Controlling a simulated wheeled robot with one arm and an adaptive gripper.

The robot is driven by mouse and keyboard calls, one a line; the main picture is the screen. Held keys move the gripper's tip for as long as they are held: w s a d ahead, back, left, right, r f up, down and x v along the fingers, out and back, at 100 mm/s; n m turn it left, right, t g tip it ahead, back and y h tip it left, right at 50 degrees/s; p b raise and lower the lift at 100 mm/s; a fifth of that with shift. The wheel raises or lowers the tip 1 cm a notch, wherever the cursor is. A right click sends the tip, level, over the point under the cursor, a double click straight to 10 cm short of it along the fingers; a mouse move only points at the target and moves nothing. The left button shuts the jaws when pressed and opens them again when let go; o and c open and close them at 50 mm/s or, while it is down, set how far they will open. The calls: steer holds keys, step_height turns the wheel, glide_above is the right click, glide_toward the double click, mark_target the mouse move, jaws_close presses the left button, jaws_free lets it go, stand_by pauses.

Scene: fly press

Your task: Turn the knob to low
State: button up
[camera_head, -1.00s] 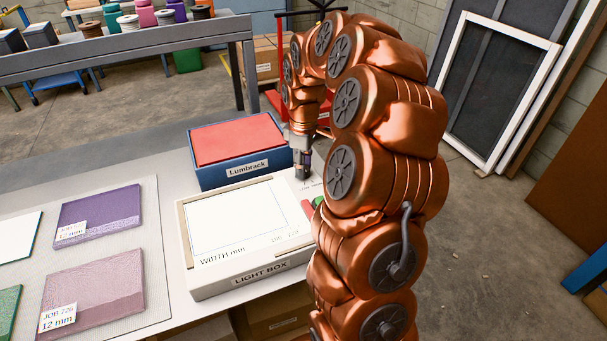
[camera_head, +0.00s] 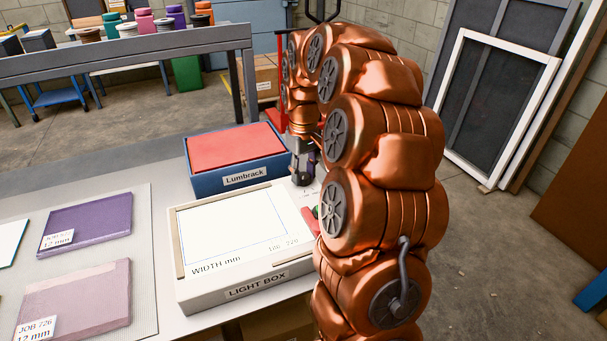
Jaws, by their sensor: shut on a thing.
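The white light box (camera_head: 240,290) stands on the table with its lit panel facing up and a "LIGHT BOX" label on its front. My gripper (camera_head: 302,178) points down at the back right corner of the box, beside the blue Lumbrack box. It is shut on the knob there. The fingers hide most of the knob, and its pointer cannot be seen. Small markings on the box top near the fingers are too small to read.
The blue Lumbrack box (camera_head: 240,178) with a red top stands just behind the light box. A red part (camera_head: 310,220) on the light box's right side is partly hidden by my arm. Purple (camera_head: 88,222) and pink (camera_head: 88,297) slabs lie at left.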

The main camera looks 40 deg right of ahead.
mark_target(304, 175)
stand_by(0.3)
steer(key=o, duration=1.2)
steer(key=shift+c, duration=0.2)
step_height(304, 175, up, 12)
stand_by(0.4)
